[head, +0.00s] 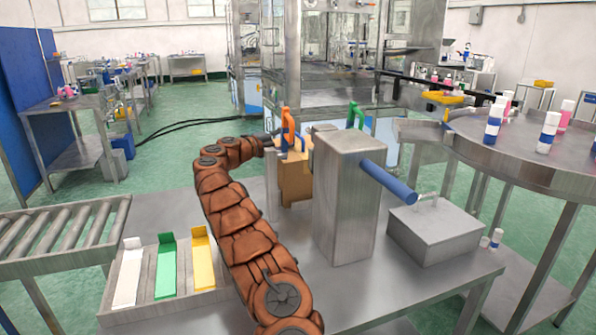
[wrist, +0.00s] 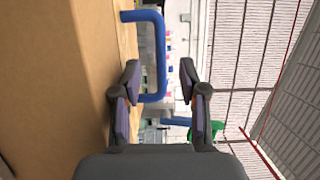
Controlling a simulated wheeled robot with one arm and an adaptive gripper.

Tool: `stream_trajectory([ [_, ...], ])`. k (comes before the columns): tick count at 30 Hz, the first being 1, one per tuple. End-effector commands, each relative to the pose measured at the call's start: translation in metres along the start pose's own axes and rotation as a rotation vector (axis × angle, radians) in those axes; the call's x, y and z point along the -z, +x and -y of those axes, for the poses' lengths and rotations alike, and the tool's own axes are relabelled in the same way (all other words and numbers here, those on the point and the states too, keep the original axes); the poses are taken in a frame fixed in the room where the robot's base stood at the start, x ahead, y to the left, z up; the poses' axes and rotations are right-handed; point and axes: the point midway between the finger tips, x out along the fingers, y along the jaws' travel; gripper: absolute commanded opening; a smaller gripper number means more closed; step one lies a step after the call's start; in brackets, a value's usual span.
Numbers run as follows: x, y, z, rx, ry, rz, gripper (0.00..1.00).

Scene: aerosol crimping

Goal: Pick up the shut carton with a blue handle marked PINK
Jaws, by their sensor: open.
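A brown carton (head: 296,182) stands on the steel table, partly hidden behind a steel post. It fills the left of the wrist view (wrist: 50,80). Its blue handle (wrist: 160,55) is a squared loop sticking out from the carton's top. My gripper (wrist: 160,74) is open, and the handle's long bar shows between its two fingertips. I cannot tell whether either finger touches it. In the head view my gripper (head: 284,143) is small, close to the top of the carton. No PINK marking is readable on the faces in view.
The steel post (head: 345,200) with a blue lever (head: 388,181) stands right of the carton. A grey box (head: 434,232) sits further right. An orange handle (head: 288,125) and a green handle (head: 355,116) show behind. White, green and yellow trays (head: 166,265) lie front left.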

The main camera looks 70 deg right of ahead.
Motion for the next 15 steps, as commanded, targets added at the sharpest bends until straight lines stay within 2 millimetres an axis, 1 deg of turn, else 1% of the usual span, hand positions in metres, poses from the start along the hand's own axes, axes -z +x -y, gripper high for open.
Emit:
stream_trajectory([
  [7,0.004,0.027,0.0,-0.002,0.001,-0.001,0.42],
  [12,0.003,0.041,0.0,-0.002,0.002,0.001,0.42],
  [15,0.004,0.045,0.001,0.0,0.0,-0.001,0.42],
])
